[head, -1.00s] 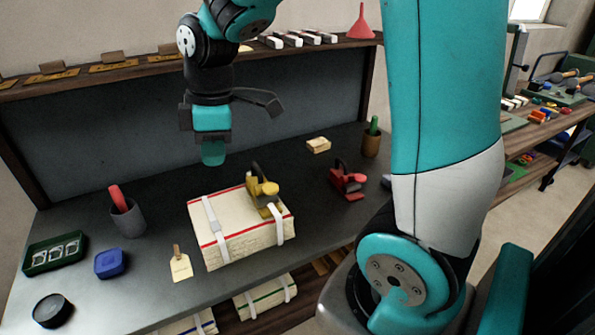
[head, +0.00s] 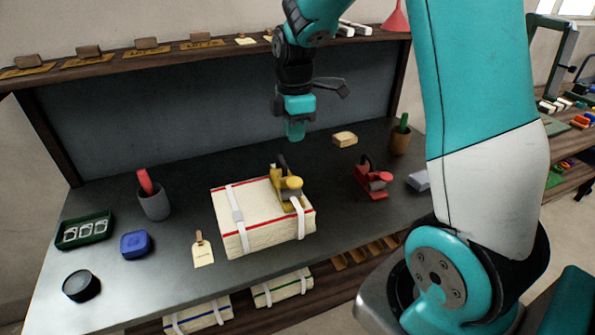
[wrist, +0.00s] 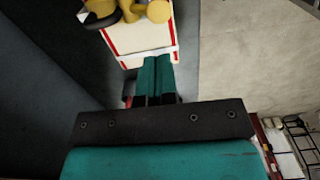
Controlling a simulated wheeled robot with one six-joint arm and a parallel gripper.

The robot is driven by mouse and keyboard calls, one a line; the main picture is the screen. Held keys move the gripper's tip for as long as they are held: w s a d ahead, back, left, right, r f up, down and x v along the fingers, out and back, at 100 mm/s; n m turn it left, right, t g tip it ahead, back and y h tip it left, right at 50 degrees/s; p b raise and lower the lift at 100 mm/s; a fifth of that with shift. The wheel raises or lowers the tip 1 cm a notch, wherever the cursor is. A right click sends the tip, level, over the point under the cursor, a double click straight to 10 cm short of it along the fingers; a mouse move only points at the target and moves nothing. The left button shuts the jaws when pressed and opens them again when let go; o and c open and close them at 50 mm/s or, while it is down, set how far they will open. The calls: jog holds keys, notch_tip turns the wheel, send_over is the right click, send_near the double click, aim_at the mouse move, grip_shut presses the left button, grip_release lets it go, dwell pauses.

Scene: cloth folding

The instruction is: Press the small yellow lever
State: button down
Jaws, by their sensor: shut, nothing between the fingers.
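The yellow lever device (head: 287,188) sits on top of a cream cloth bundle (head: 245,232) with red edge stripes and white straps. It has a rounded yellow knob and a dark curved handle. In the wrist view the yellow device (wrist: 130,10) shows at the top edge, partly cut off, with the bundle (wrist: 140,38) below it. My gripper (head: 295,133) points down above the table, behind and above the yellow device and apart from it. In the wrist view its teal fingers (wrist: 156,75) are together with nothing between them.
A red device (head: 372,182) of similar shape stands right of the bundle. A tan block (head: 344,139) and a brown cup (head: 400,140) are at the back right. A grey cup (head: 153,202), blue box (head: 135,244), green tray (head: 84,231) and paper tag (head: 203,250) lie left.

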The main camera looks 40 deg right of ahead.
aim_at(295, 181)
notch_tip(295, 181, down, 12)
jog(key=p, duration=0.2)
jog(key=shift+p, duration=0.35)
